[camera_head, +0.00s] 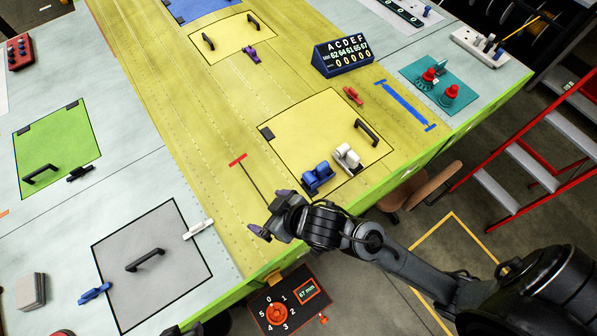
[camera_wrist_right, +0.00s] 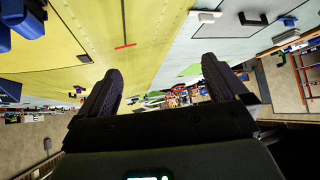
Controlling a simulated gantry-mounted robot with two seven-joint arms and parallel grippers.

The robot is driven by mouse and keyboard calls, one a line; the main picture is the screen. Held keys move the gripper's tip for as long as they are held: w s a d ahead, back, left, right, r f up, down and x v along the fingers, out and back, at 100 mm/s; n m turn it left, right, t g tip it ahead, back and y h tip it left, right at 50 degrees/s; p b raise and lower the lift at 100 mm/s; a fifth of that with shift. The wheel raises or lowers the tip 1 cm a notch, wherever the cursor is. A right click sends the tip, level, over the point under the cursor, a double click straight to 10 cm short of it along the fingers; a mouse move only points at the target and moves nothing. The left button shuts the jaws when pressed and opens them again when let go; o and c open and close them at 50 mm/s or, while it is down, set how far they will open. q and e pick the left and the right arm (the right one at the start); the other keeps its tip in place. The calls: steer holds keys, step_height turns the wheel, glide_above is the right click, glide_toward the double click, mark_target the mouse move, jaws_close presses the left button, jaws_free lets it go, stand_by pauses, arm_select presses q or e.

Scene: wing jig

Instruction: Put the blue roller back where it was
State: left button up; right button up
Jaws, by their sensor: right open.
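A blue roller-like part (camera_head: 317,178) sits on the lower edge of the yellow panel (camera_head: 310,120) in the head view, beside a similar white part (camera_head: 347,158). Blue shapes, probably the same part, are cut off at the upper left of the right wrist view (camera_wrist_right: 22,18). My right gripper (camera_head: 268,213) is open and empty, to the left of and below the blue part, apart from it. Its two spread fingers also show in the right wrist view (camera_wrist_right: 160,75), with nothing between them. My left gripper is not in view.
A red bar with a thin dark line (camera_head: 238,160) lies just beyond my right gripper. A black handle (camera_head: 367,132) stands on the yellow panel. A grey panel (camera_head: 152,265) with a handle lies at left. An orange dial box (camera_head: 290,300) hangs below the table edge.

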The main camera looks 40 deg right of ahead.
steer(key=s+d+f+m+g+h, duration=0.1)
steer(key=s+d+f+g+h, duration=0.2)
steer(key=s+d+f, duration=0.4)
steer(key=s+d+g, duration=0.1)
steer(key=s+d, duration=0.3)
steer(key=d, duration=0.2)
steer(key=shift+s+m+g, duration=0.3)
steer(key=shift+s+m, duration=0.1)
steer(key=shift+r, duration=0.25)
